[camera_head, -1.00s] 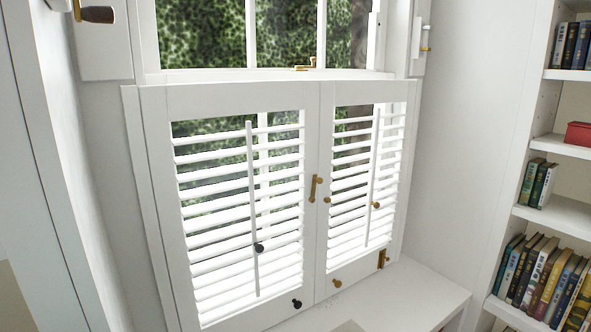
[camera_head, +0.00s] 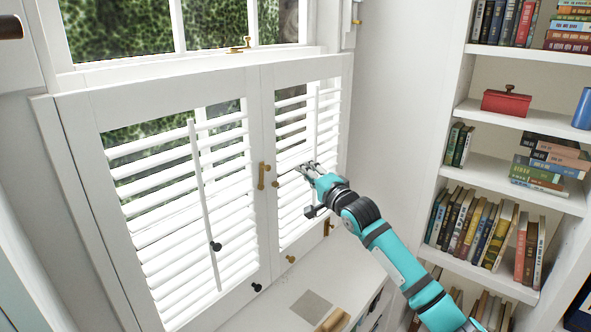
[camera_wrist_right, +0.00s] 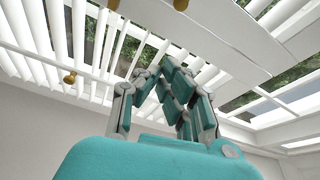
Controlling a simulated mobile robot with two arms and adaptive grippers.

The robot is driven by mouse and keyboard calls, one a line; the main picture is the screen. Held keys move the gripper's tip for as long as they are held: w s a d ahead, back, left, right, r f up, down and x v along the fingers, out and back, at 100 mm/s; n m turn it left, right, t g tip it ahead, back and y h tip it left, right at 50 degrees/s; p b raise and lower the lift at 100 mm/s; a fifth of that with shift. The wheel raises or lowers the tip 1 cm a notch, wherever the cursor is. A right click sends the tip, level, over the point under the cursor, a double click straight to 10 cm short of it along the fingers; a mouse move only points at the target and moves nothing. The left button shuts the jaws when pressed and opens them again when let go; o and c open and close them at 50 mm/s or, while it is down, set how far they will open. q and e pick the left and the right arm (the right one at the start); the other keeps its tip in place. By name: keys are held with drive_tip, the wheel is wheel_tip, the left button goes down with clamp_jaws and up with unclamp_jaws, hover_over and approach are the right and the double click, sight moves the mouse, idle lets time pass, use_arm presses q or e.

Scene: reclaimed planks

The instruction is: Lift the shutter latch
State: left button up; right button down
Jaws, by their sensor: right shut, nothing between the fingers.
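The brass latch (camera_head: 262,175) sits upright on the edge of the left shutter panel (camera_head: 84,130), by the seam with the right shutter panel (camera_head: 342,95). A small brass knob (camera_head: 276,184) is just right of it. My right gripper (camera_head: 304,168) is in front of the right panel's slats, to the right of the latch and apart from it. It is shut and empty; its fingers also show in the wrist view (camera_wrist_right: 165,78). Brass fittings (camera_wrist_right: 70,78) show there, but I cannot tell which is the latch. My left gripper is not in view.
A white ledge (camera_head: 275,312) below the shutters holds a flat grey square (camera_head: 311,306) and a tan block (camera_head: 334,321). Bookshelves (camera_head: 470,168) with books and a red box (camera_head: 506,102) stand at the right. Dark knobs (camera_head: 216,246) sit on the left panel.

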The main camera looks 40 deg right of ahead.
sight(266, 156)
drive_tip(key=w+p, duration=0.1)
drive_tip(key=w, duration=0.1)
drive_tip(key=w+p, duration=0.1)
drive_tip(key=w, duration=0.2)
drive_tip(key=w+p, duration=0.1)
drive_tip(key=w, duration=0.1)
drive_tip(key=shift+w+a+p, duration=0.25)
drive_tip(key=shift+a+p, duration=0.1)
drive_tip(key=shift+p, duration=0.05)
drive_tip(key=shift+s+a+f, duration=0.15)
drive_tip(key=shift+a, duration=0.6)
drive_tip(key=shift+d, duration=0.1)
drive_tip(key=a+n, duration=0.1)
drive_tip(key=a+n+t, duration=0.1)
drive_tip(key=n, duration=0.1)
drive_tip(key=shift+r, duration=0.3)
drive_tip(key=shift+a+r+n, duration=0.1)
drive_tip(key=shift+a+n, duration=0.05)
drive_tip(key=shift+n, duration=0.25)
